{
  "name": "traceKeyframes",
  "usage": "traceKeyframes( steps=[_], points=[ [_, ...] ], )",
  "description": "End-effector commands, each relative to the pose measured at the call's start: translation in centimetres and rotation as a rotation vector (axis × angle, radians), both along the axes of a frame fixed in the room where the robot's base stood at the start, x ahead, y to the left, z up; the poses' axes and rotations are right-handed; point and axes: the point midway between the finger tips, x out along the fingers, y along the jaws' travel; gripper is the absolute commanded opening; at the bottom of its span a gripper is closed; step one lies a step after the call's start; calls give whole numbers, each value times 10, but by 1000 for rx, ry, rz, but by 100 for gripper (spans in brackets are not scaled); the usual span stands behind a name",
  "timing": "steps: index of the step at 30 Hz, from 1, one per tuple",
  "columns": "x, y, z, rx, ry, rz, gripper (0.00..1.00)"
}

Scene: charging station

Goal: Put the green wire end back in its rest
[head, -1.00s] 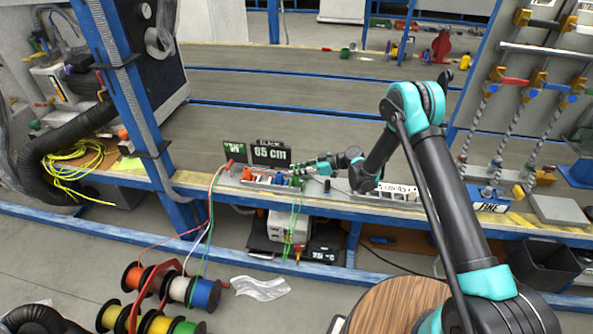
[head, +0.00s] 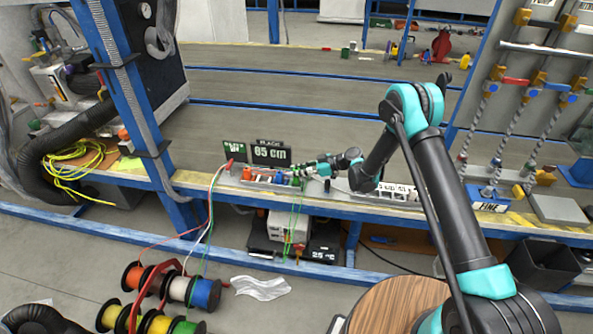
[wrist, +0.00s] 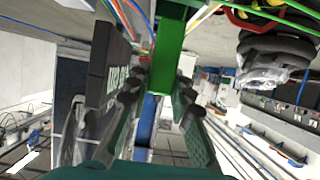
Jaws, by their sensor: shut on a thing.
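My gripper (head: 301,171) reaches in from the right, low over the row of rests (head: 262,180) on the bench edge. In the wrist view its fingers (wrist: 158,95) are closed around a bright green piece (wrist: 170,60), which I take to be the green wire end. Something blue shows just below the green piece. Thin green wire (head: 293,215) hangs from the bench edge under the gripper. The fingertips and green end are too small in the head view to tell whether the end sits in its rest or above it.
Dark signs (head: 270,153), one reading 65 cm, stand right behind the rests. A red wire end (head: 229,163) stands at the left of the row. Wire spools (head: 190,291) are on the floor below. The bench surface behind is mostly clear.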

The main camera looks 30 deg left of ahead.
Motion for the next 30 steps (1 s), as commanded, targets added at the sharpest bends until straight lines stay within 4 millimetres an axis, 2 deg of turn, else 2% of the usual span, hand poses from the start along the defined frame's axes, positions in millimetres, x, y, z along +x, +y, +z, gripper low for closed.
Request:
traceKeyframes(
  steps=[30],
  points=[
    [0,0,-23,0,0,0,0]
  ],
)
